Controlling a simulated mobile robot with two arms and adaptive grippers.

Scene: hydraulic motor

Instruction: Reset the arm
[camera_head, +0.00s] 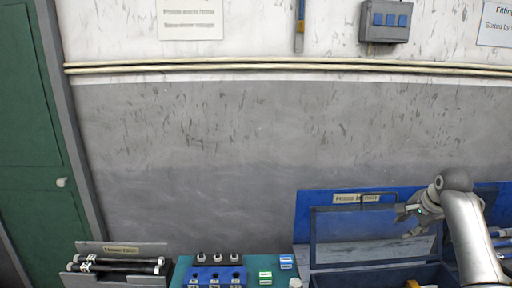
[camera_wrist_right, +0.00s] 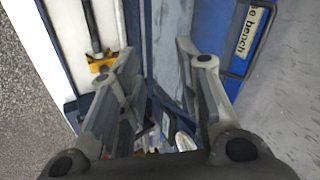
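My right arm comes in from the lower right in the head view. Its gripper (camera_head: 408,222) hangs in front of the blue case with a raised lid, pointing left. In the right wrist view the two fingers of this gripper (camera_wrist_right: 158,54) stand apart with nothing between their tips. Blue case walls and a yellow part (camera_wrist_right: 102,62) on a dark rod show beyond the fingers. My left gripper is in neither view.
The open blue case (camera_head: 303,225) stands at the lower right, its label partly readable. A teal mat (camera_head: 180,272) carries a blue block (camera_head: 215,274) with dark-topped fittings and small green and blue boxes. A grey tray (camera_head: 100,280) holds black hoses at left. The wall is behind.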

